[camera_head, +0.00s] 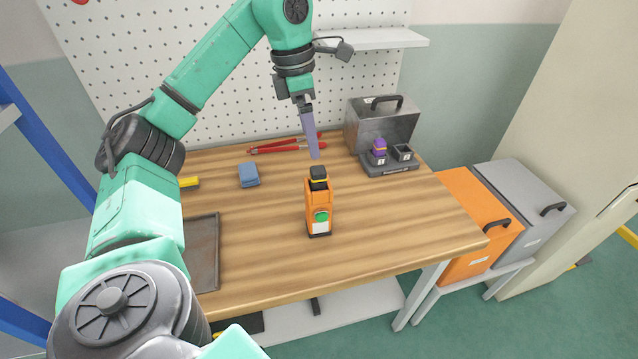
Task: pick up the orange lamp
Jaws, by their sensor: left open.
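The orange lamp (319,213) stands upright on the wooden table (400,235), near its middle. It has a black top and base, a green round patch and a pale label on its front. My left gripper (314,157) points down from above, behind and above the lamp in the picture. It is open and empty, seen edge-on, so its fingers overlap. It is apart from the lamp. My right gripper is out of view.
Behind lie red long-handled pliers (285,146), a blue block (249,175) and a grey toolbox (383,125). A dark holder (390,167) carries a purple item (379,148). A dark tray (204,250) lies left. Orange (470,225) and grey (520,205) boxes stand right.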

